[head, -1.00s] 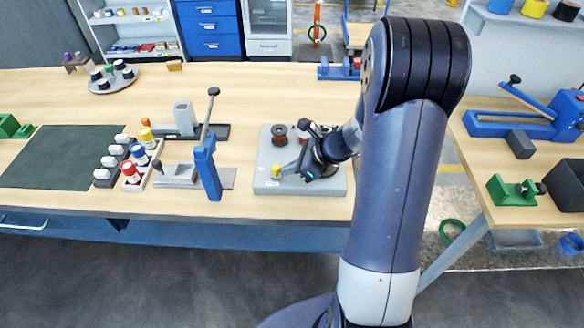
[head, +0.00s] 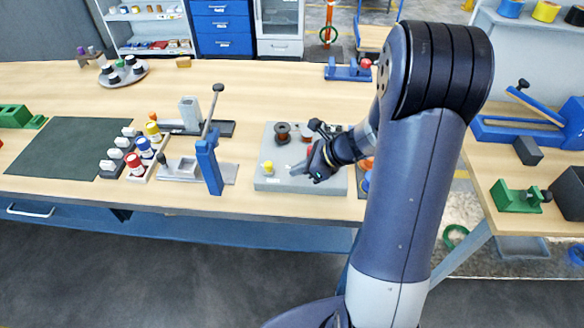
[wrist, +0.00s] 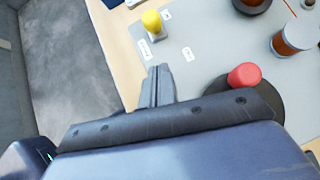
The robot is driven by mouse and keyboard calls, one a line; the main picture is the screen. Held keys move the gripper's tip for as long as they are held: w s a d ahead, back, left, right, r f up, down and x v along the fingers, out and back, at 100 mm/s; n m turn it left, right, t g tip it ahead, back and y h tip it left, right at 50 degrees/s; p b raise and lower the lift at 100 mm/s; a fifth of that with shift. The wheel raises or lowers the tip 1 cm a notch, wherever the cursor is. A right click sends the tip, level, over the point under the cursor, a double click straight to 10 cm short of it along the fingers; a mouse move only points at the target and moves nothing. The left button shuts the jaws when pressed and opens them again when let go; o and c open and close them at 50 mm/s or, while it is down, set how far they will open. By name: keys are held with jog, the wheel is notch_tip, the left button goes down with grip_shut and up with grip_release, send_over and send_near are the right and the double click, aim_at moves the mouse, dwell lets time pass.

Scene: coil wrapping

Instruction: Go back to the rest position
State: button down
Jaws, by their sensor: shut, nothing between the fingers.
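My gripper (head: 294,171) hangs over the front part of the grey board (head: 290,184) in the head view, shut and empty. In the wrist view its shut fingers (wrist: 158,84) point over the board's surface (wrist: 205,65). A yellow knob (head: 267,167) stands on the board left of my gripper, apart from it, and shows in the wrist view (wrist: 152,21). A copper-coloured coil (head: 282,131) stands at the board's back left. A red knob (wrist: 243,76) on a dark disc is near my gripper in the wrist view. My wrist hides part of the board's right side.
Left of the board stands a blue lever press (head: 208,165). Beyond it are bottles with red, blue and yellow caps (head: 146,149) and a dark green mat (head: 68,146). A blue fixture (head: 348,72) is at the table's back. The tabletop behind the board is largely clear.

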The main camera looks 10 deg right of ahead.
jog(key=v, duration=0.9)
jog(key=shift+r, duration=0.2)
send_near(272, 170)
notch_tip(272, 170, down, 4)
jog(key=shift+d+r, duration=0.15)
jog(key=a, duration=0.1)
jog(key=w+a, duration=0.2)
jog(key=shift+a+f, duration=0.4)
jog(key=shift+w+a+r, duration=0.1)
jog(key=shift+w+a, duration=0.05)
